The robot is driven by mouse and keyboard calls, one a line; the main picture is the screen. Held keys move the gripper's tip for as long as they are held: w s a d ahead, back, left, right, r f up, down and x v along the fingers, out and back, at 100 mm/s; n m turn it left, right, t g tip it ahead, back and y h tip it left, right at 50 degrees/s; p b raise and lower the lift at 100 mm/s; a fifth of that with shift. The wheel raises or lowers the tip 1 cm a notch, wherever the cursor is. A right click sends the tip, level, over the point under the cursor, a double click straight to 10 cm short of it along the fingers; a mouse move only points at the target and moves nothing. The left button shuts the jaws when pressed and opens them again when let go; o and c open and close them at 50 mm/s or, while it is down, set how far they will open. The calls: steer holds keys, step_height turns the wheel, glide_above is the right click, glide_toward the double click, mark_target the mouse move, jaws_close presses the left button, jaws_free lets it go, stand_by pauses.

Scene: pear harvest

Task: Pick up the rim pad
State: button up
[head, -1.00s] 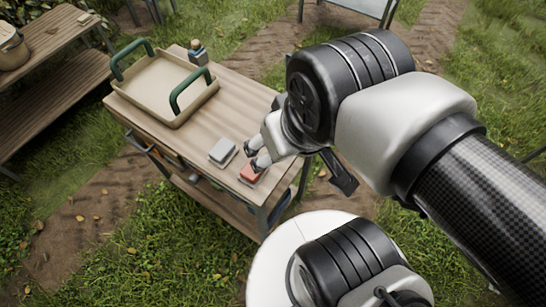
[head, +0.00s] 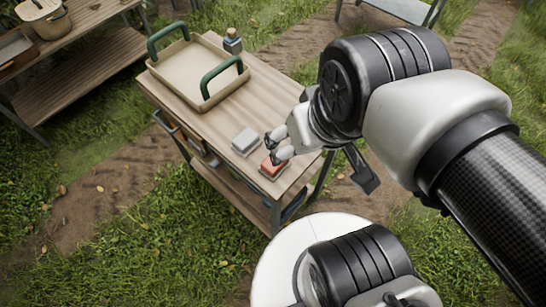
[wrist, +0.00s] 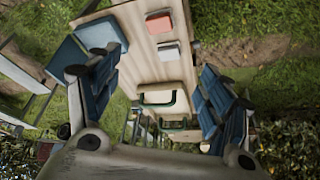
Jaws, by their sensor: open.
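Two small blocks lie near the front end of the wooden table, a red one (head: 273,168) and a grey one (head: 246,142). I cannot tell from looks alone which is the rim pad. My gripper (head: 273,149) is open and empty, its fingertips beside and seemingly above the red block, which they partly cover in the head view. In the wrist view my gripper (wrist: 155,62) has its fingers spread wide. The red block (wrist: 158,23) and the grey block (wrist: 169,51) show beyond them, between the two fingers, with nothing held.
A beige tray (head: 193,94) with green handles stands at the table's far end, beside a small bottle (head: 232,42). The wooden tabletop (head: 264,100) is clear between tray and blocks. Another bench (head: 82,62) with a pot (head: 45,20) stands at upper left.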

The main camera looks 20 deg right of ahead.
steer(key=o, duration=0.3)
steer(key=w+f+n, duration=0.1)
steer(key=w, duration=0.1)
steer(key=w+f+n+g, duration=0.1)
steer(key=w+f, duration=0.1)
steer(key=w, duration=0.1)
steer(key=w+f+g, duration=0.1)
steer(key=w+f, duration=0.1)
steer(key=w, duration=0.1)
steer(key=shift+w+d+f+n, duration=0.1)
steer(key=shift+w+f+n, duration=0.1)
steer(key=shift+n, duration=0.2)
steer(key=n+g, duration=0.3)
glide_above(272, 173)
steer(key=w+d, duration=0.2)
steer(key=w, duration=0.2)
step_height(272, 173, down, 10)
steer(key=f+b, duration=0.2)
steer(key=f, duration=0.4)
steer(key=f+b, duration=0.2)
steer(key=f, duration=0.5)
steer(key=shift+s+d+b, duration=0.15)
steer(key=shift+d+b, duration=0.05)
steer(key=shift+b, duration=0.15)
step_height(272, 173, down, 5)
steer(key=b, duration=0.2)
steer(key=shift+a+f+b, duration=0.1)
steer(key=shift+b, duration=0.25)
steer(key=shift+c, duration=0.3)
steer(key=c, duration=1.2)
